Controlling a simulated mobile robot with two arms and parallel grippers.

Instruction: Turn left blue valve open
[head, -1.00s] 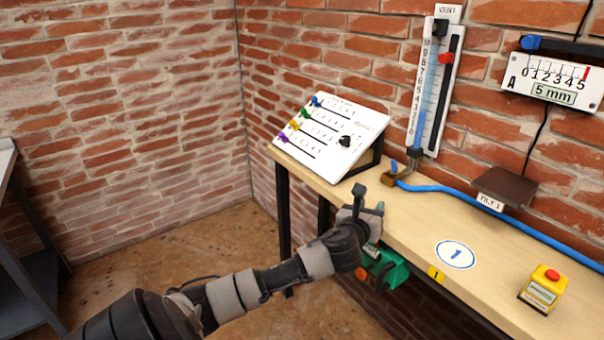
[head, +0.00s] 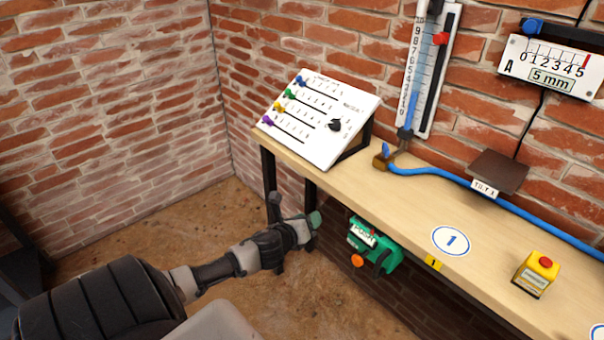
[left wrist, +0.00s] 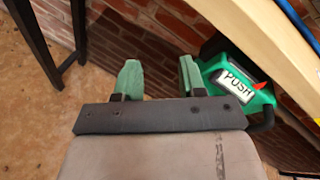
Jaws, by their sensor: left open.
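The blue valve handle (head: 386,150) stands upright on a brass body (head: 380,162) at the back edge of the table, below the tall gauge (head: 425,75). A blue hose (head: 430,172) runs right from it. My left gripper (head: 314,219) is in front of the table and below its top, well apart from the valve. In the left wrist view its two green fingertips (left wrist: 160,78) are spread with nothing between them. The valve does not show in the left wrist view. My right gripper is not in view.
A green device (head: 373,245) marked PUSH hangs under the table's front edge, close right of my left gripper; it also shows in the left wrist view (left wrist: 232,80). A slider panel (head: 320,115) stands left of the valve. A yellow button box (head: 537,273) is at the right.

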